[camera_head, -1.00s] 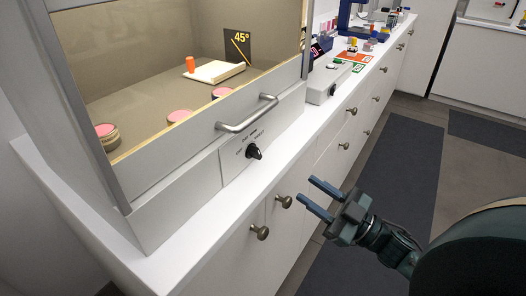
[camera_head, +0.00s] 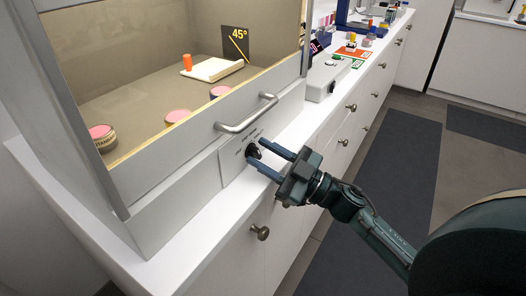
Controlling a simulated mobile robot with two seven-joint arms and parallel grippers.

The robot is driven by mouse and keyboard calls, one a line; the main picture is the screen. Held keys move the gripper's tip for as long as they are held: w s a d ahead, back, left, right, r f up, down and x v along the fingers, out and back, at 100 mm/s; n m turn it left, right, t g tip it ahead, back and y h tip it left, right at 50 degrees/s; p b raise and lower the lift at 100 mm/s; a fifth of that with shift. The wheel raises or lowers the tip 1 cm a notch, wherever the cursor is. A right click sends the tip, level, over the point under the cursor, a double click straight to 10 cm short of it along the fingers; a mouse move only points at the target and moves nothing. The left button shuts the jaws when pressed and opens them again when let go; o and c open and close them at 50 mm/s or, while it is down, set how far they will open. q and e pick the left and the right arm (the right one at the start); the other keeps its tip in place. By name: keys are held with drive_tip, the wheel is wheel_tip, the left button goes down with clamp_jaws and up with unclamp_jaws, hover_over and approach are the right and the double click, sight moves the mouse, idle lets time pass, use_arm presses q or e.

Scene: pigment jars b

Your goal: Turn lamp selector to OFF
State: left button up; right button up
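The lamp selector is a small black knob (camera_head: 253,150) on a light plate (camera_head: 232,158) with printed labels, on the front of the grey cabinet (camera_head: 170,200). The labels are too small to read, so I cannot tell its setting. My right gripper (camera_head: 258,157) is open, its two blue fingers pointing at the knob, one on the upper right side and one on the lower side. The knob partly shows between the fingertips; I cannot tell whether they touch it. My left gripper is not in view.
A metal bar handle (camera_head: 247,117) sits just above the selector. Below it runs the white counter edge (camera_head: 215,214) with drawer knobs (camera_head: 260,233). Inside the cabinet are pink-topped jars (camera_head: 178,116), an orange cylinder (camera_head: 187,62) and a 45° sign (camera_head: 237,44). A grey box (camera_head: 322,78) stands to the right.

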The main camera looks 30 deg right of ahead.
drive_tip(key=shift+w+a+r, duration=0.1)
drive_tip(key=shift+w+a, duration=0.1)
drive_tip(key=shift+w, duration=0.1)
drive_tip(key=shift+c, duration=0.4)
drive_tip(key=c, duration=0.5)
drive_tip(key=shift+n, duration=0.3)
drive_tip(key=n+g+y+p, duration=0.1)
drive_tip(key=n+g, duration=0.1)
drive_tip(key=n, duration=0.2)
drive_tip(key=shift+s+a+n+g+p, duration=0.15)
drive_tip(key=shift+n+g, duration=0.35)
drive_tip(key=shift+n, duration=0.7)
drive_tip(key=shift+w+d+n+g+p, duration=0.1)
drive_tip(key=shift+n+g+p, duration=0.3)
drive_tip(key=shift+n, duration=0.8)
drive_tip(key=shift+f, duration=0.2)
